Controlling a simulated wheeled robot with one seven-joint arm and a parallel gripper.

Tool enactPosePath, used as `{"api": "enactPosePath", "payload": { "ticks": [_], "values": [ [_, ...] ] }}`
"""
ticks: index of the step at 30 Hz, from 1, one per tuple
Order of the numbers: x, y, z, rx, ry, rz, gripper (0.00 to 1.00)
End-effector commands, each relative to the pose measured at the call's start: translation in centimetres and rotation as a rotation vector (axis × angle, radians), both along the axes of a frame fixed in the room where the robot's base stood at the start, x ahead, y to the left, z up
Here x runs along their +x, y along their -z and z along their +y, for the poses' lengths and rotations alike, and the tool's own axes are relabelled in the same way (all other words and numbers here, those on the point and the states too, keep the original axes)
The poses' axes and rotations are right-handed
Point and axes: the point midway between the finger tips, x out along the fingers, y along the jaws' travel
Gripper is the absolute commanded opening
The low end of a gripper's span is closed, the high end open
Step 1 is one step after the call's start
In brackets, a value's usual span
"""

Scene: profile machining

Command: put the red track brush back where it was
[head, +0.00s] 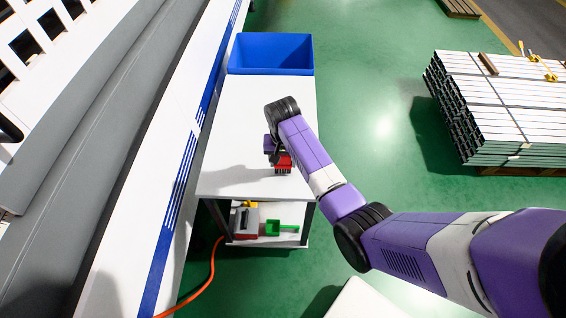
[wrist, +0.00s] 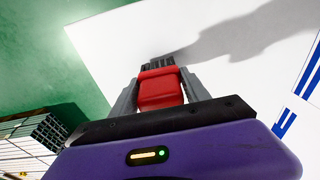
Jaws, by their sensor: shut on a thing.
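The red track brush (wrist: 160,88) is held between the two fingers of my gripper (wrist: 160,92) in the wrist view. Its dark bristles (wrist: 158,64) point away from the gripper, over the white table top. In the head view the red brush (head: 284,163) shows below my wrist, near the front part of the white table (head: 230,120). I cannot tell whether the bristles touch the table.
A blue bin (head: 270,55) stands at the table's far end. The lower shelf holds a green scoop (head: 282,228) and a grey and red item (head: 245,222). A long white machine (head: 150,190) runs along the left. Stacked profiles (head: 510,105) lie right. The table top around my gripper looks clear.

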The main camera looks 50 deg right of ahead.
Motion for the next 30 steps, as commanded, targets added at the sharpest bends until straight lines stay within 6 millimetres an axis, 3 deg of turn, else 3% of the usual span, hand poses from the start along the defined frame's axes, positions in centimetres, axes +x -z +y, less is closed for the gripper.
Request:
{"api": "enactPosePath", "payload": {
  "ticks": [3,15,16,19,30],
  "values": [
    [0.0,1.1,0.0,0.0,0.0,0.0,0.16],
    [0.0,1.6,0.0,-0.001,0.0,-0.002,0.16],
    [0.0,1.6,0.0,-0.001,0.0,-0.002,0.58],
    [0.0,1.5,0.0,0.0,0.0,-0.001,0.76],
    [0.0,1.1,0.0,-0.001,0.0,-0.002,0.76]
  ]
}}
